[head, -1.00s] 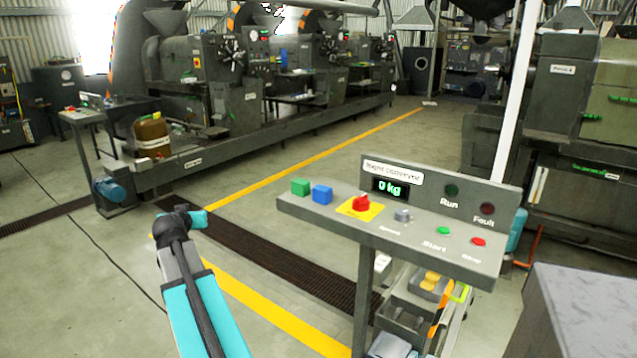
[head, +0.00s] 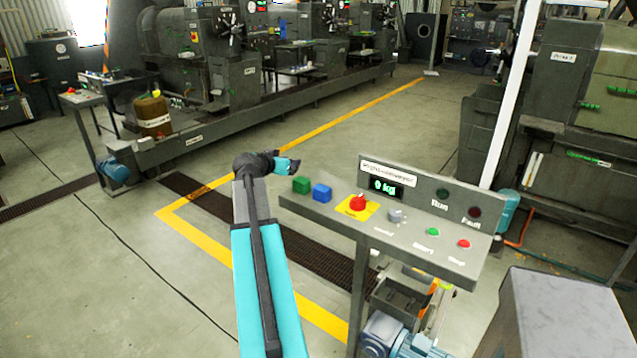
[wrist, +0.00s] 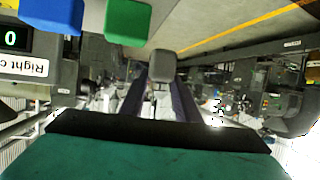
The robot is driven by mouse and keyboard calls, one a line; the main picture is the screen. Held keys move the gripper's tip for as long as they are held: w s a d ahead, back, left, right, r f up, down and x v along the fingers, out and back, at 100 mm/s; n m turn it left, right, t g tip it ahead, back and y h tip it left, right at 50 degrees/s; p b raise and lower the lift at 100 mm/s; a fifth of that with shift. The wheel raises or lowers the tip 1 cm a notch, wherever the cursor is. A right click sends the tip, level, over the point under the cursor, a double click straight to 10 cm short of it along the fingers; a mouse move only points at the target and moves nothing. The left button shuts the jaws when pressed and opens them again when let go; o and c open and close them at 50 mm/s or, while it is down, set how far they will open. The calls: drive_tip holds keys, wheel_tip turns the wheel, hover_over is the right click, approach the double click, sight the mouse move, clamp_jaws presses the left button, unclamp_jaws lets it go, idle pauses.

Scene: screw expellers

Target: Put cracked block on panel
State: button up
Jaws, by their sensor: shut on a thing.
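The panel (head: 425,228) is a grey sloped control desk with a "0 kg" display, right of centre in the head view. A green block (head: 301,185) and a blue block (head: 322,193) sit on its left end. The wrist view shows the green block (wrist: 129,20) and the blue block (wrist: 52,12) at its top left. My gripper (head: 288,165) is above and just left of the panel's left end, near the green block. I cannot see any cracks.
A red emergency button (head: 358,202) on a yellow plate stands right of the blue block, with a knob (head: 395,215) and buttons beyond. A grey cabinet (head: 560,310) is at front right. The floor left of the panel is clear.

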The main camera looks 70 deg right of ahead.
drive_tip(key=s+d+r+m+g+p, duration=0.1)
drive_tip(key=s+d+r+p, duration=0.1)
drive_tip(key=s, duration=0.3)
drive_tip(key=s+d+r+m+g+p, duration=0.1)
drive_tip(key=s+d+r+g+p, duration=0.1)
drive_tip(key=s, duration=0.4)
drive_tip(key=shift+s+d+r+m, duration=0.15)
drive_tip(key=shift+d+r+m, duration=0.15)
drive_tip(key=shift+d+r, duration=0.55)
drive_tip(key=shift+p, duration=0.3)
drive_tip(key=shift+f+p, duration=0.95)
drive_tip(key=shift+f, duration=2.15)
drive_tip(key=shift+f, duration=0.1)
drive_tip(key=shift+f+p, duration=0.6)
drive_tip(key=shift+f, duration=1.2)
drive_tip(key=shift+f, duration=0.1)
